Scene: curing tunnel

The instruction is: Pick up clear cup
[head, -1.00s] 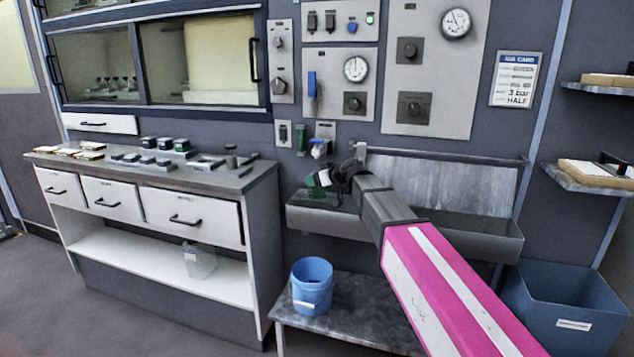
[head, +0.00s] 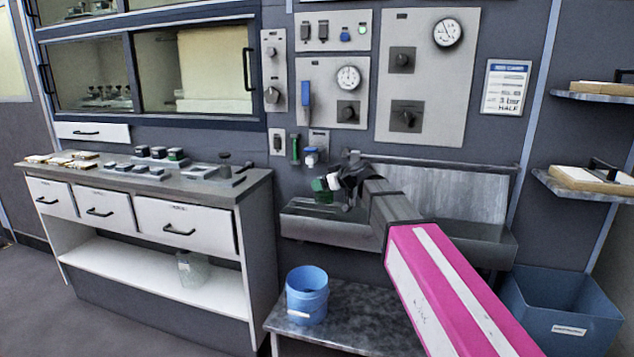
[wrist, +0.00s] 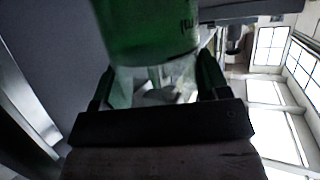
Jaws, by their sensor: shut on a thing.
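My gripper (head: 343,186) is over the grey wall basin, at the end of my outstretched arm. In the wrist view its two fingers (wrist: 157,88) stand on either side of a cup (wrist: 150,35) and are shut on it. The cup looks green and see-through in its upper part, with dark lettering, and clear between the fingers. In the head view the held cup (head: 321,185) is a small green shape with a pale part beside it. Its far end is cut off in the wrist view.
The basin (head: 330,228) lies below, with a blue bucket (head: 307,296) on a low bench. Wall panels (head: 332,92) with valves and gauges rise behind. A cabinet (head: 140,237) stands left, with a clear container (head: 191,269) on its shelf. A blue bin (head: 565,310) is right.

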